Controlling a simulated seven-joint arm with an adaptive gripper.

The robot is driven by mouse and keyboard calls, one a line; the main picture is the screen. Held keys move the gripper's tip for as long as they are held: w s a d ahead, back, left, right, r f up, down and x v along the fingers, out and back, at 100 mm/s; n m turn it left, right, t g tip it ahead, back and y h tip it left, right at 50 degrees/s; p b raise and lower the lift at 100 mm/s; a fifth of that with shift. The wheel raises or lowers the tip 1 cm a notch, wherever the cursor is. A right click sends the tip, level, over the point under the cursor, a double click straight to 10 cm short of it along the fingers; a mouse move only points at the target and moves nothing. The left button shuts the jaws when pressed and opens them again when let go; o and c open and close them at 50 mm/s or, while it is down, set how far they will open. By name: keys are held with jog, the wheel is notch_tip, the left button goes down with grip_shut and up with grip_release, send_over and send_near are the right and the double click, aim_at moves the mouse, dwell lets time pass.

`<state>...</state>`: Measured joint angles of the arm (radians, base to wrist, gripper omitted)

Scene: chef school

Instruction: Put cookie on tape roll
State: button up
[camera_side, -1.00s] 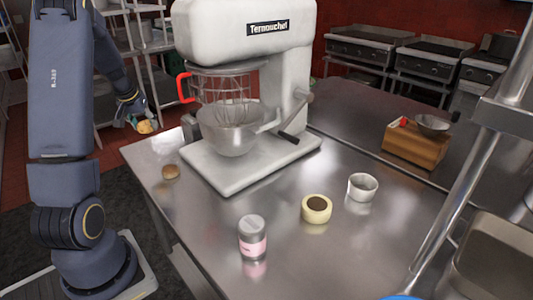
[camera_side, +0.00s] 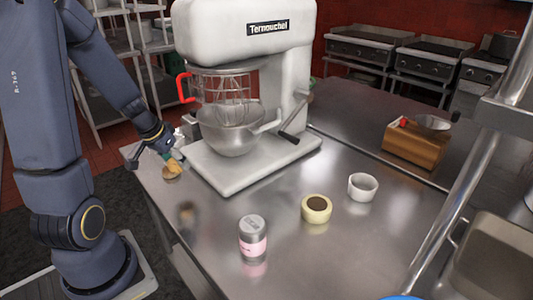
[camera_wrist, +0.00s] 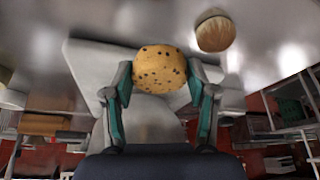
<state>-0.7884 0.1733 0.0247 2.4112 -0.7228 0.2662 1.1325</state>
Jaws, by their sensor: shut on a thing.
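My gripper (camera_wrist: 160,90) is shut on a round tan cookie with dark chips (camera_wrist: 160,70). In the side view my gripper (camera_side: 170,158) is low at the left end of the steel table, and the cookie (camera_side: 177,165) shows only as a small yellowish patch at its fingertips. The tape roll (camera_side: 316,215), cream-coloured with a brown core, lies flat on the table, well to the right of my gripper and apart from it.
A brown bun-like thing (camera_wrist: 215,33) lies on the table close to the held cookie. A large white mixer (camera_side: 250,165) stands between my gripper and the table's back. A pink-labelled can (camera_side: 252,240) and a white cup (camera_side: 362,187) stand near the tape roll.

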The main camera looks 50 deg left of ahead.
jog(key=w+d+r+m+h, duration=0.1)
jog(key=w+d+r+m, duration=0.2)
jog(key=d, duration=0.7)
jog(key=w+d+r+m+h, duration=0.2)
jog(key=w+d+r+m, duration=0.15)
jog(key=d, duration=0.65)
jog(key=w+d+r+m+h, duration=0.1)
jog(key=w+d+r+m, duration=0.15)
jog(key=d, duration=0.75)
jog(key=m, duration=0.1)
send_near(320, 203)
jog(key=shift+w+d+f+g, duration=0.3)
jog(key=shift+w+d+f, duration=0.3)
jog(key=shift+w+f, duration=0.3)
jog(key=shift+w+d+f, duration=0.1)
jog(key=shift+w+f, duration=0.2)
jog(key=shift+f, duration=1.7)
